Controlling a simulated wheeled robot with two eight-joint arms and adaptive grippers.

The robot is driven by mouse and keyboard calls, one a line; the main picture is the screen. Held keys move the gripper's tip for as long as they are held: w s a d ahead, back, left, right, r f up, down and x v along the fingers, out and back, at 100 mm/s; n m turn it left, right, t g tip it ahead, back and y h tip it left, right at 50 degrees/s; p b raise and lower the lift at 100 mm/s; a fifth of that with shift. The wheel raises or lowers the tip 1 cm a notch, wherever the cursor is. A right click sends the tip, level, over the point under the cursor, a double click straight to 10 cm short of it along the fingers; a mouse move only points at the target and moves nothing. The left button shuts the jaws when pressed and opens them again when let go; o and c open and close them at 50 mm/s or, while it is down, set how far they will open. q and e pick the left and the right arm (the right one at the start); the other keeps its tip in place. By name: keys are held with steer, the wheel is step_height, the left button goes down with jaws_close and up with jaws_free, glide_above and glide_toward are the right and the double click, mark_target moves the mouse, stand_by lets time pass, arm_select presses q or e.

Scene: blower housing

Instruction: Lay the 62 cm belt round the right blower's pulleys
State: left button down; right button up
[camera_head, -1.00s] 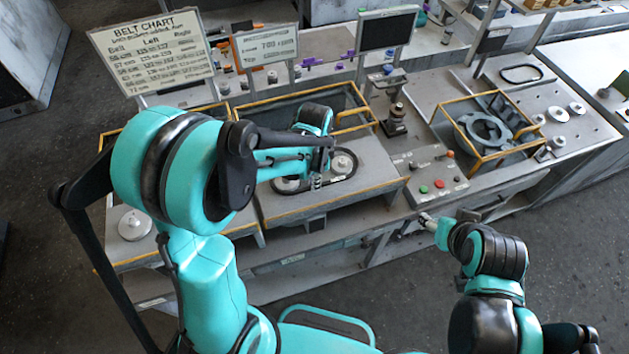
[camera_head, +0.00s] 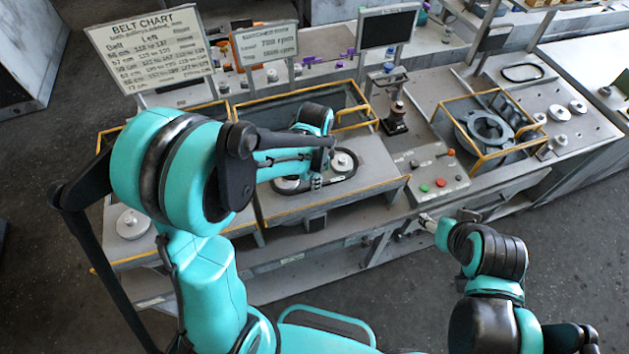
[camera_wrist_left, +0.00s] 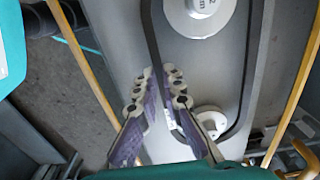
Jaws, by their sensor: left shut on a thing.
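The black belt (camera_head: 350,178) lies as a loop in the middle bay, around two pale pulleys. One pulley (camera_head: 342,162) is to the right; the other (camera_head: 287,183) is partly hidden by my left arm. In the left wrist view, the belt (camera_wrist_left: 250,70) runs outside the large pulley (camera_wrist_left: 200,14) and the small pulley (camera_wrist_left: 209,121), with gaps beside the large one.
Yellow rails (camera_head: 390,184) edge the bay. A control panel (camera_head: 428,176) with red and green buttons stands right of it. The belt chart (camera_head: 152,50) stands behind. Another yellow-framed housing (camera_head: 487,127) and a second loose belt (camera_head: 522,72) are farther right.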

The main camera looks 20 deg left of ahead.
arm_select(q)
steer(key=shift+f, duration=0.25)
steer(key=shift+f+b, duration=0.2)
steer(key=shift+b, duration=0.3)
steer(key=c, duration=1.6)
jaws_free()
steer(key=shift+r, duration=0.15)
step_height(320, 180, up, 7)
steer(key=p, duration=0.5)
steer(key=shift+r, duration=0.15)
